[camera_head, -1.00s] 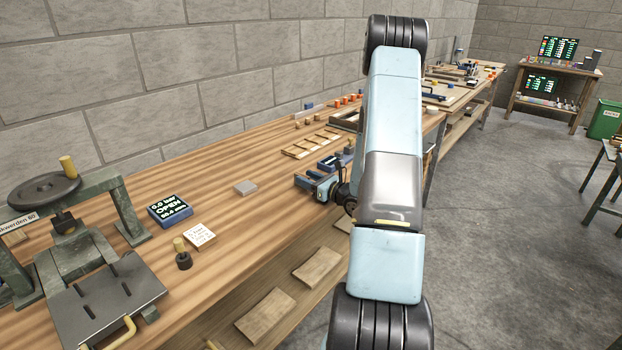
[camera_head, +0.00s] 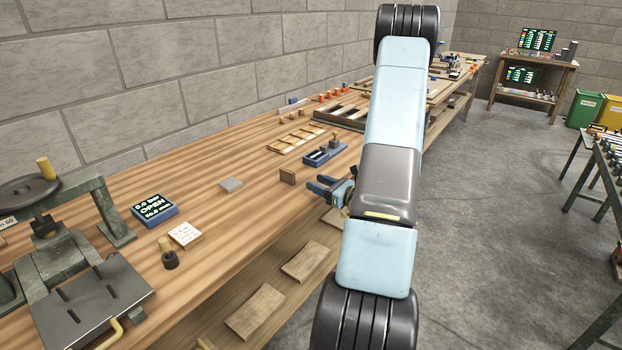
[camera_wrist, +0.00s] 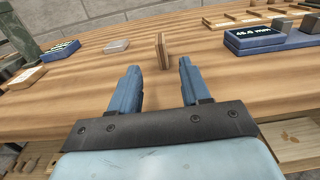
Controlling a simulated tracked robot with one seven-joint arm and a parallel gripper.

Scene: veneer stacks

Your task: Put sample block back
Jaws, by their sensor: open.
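A small brown sample block (camera_head: 287,175) stands upright on the workbench (camera_head: 213,212). In the wrist view the block (camera_wrist: 162,51) stands beyond my fingertips, roughly in line with the gap between them. My gripper (camera_head: 317,184) is open and empty at the bench's front edge, to the right of the block and apart from it. Its two blue fingers also show in the wrist view (camera_wrist: 159,66).
A blue gauge (camera_head: 325,154) and a slotted wooden tray (camera_head: 297,138) lie behind the block. A pale square plate (camera_head: 231,185) lies to its left. A press (camera_head: 75,250), a blue display (camera_head: 155,210) and a note (camera_head: 185,235) stand further left. Bench around the block is clear.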

